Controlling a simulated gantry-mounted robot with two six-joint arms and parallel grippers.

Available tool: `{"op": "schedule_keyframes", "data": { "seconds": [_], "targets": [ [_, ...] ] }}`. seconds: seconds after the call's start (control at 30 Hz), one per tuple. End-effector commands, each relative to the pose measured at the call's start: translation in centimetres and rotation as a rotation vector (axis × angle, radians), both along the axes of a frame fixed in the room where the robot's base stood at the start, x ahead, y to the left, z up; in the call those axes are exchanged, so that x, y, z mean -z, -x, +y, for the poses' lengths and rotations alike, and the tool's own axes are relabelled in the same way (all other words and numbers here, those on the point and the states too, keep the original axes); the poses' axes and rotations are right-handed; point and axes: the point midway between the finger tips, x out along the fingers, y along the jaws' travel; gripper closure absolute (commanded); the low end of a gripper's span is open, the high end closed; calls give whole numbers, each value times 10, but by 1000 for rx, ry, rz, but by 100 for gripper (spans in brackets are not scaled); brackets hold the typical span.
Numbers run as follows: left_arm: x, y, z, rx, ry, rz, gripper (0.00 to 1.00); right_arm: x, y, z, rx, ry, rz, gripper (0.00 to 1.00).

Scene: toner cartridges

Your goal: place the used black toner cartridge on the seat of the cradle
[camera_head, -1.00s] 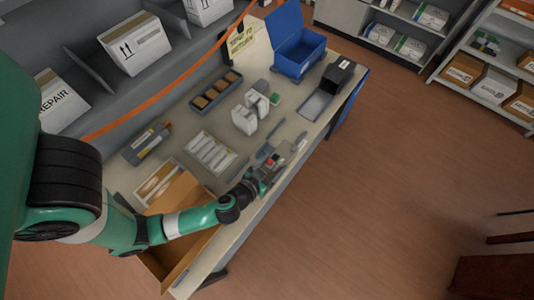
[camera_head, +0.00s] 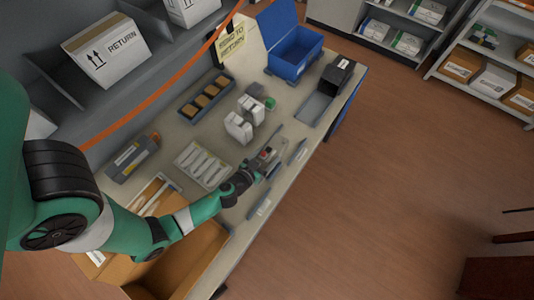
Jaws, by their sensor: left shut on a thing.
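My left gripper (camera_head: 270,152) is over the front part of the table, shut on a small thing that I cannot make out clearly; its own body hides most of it. A red spot shows at the gripper. Narrow dark blue-grey pieces lie around it, one to its right (camera_head: 297,151) and one nearer the front edge (camera_head: 262,208). A grey open tray (camera_head: 314,110) with a black box-like part (camera_head: 338,72) stands at the table's far right end. I cannot tell which thing is the cradle, nor surely pick out the used black cartridge. My right gripper is not in view.
A blue open bin (camera_head: 291,66) stands at the back. White blocks (camera_head: 239,127), a tray of pale pieces (camera_head: 202,168), a dark compartment tray (camera_head: 206,98) and a dark grey long unit (camera_head: 132,158) occupy the table. An open cardboard box (camera_head: 178,262) is at the near end.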

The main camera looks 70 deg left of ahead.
Motion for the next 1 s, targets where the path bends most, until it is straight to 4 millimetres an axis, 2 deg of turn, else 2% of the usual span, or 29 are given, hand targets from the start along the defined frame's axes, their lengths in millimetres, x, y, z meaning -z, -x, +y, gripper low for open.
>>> {"op": "schedule_keyframes", "data": {
  "seconds": [0.03, 0.1, 0.37, 0.53, 0.57, 0.6, 0.63, 0.67, 1.0],
  "targets": [
    [18, 1, 1, -4, -1, 0, 100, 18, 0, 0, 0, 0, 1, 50],
    [25, 3, 3, -8, -2, 0, 100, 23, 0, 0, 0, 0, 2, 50],
    [23, 3, 3, -10, 0, -2, 100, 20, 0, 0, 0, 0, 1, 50],
    [28, 3, 3, -10, -1, -2, 100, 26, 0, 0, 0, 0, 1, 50],
    [27, 4, 3, -11, 0, 0, 14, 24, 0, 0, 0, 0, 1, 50],
    [27, 4, 3, -11, 0, 0, 6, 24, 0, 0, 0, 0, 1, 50],
    [27, 4, 3, -11, 0, 0, 1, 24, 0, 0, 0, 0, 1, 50],
    [27, 4, 3, -11, 0, 0, 0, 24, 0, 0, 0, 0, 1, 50],
    [22, 8, 0, -9, 1, 0, 0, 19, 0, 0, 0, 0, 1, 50]
  ]
}}
